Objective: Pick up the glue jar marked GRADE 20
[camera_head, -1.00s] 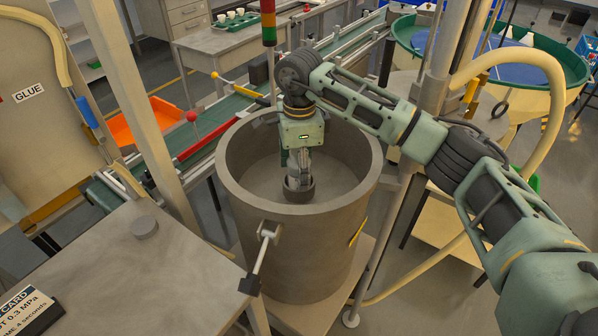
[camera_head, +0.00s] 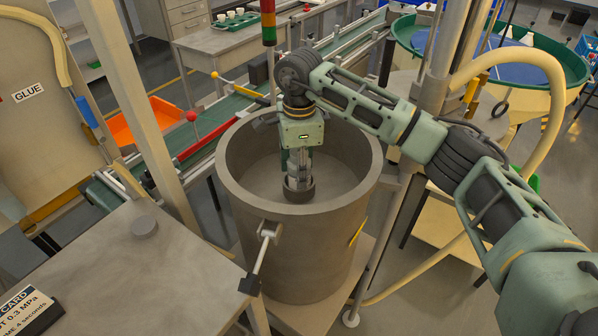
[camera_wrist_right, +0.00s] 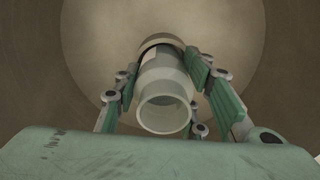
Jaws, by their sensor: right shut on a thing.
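My right gripper (camera_head: 299,168) reaches down into a large grey round tub (camera_head: 285,255) in the head view. In the right wrist view my right gripper (camera_wrist_right: 172,92) has its fingers on both sides of a pale grey-green jar (camera_wrist_right: 165,88) and is shut on it. The jar has an open round mouth facing the camera and a dark band at its far end. A pale patch shows on its side, but no marking can be read. In the head view the jar (camera_head: 299,183) shows below the gripper, inside the tub. My left gripper is not in view.
The tub's wall (camera_wrist_right: 35,70) surrounds the gripper. A signal post (camera_head: 268,25) and a green conveyor (camera_head: 228,106) stand behind the tub.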

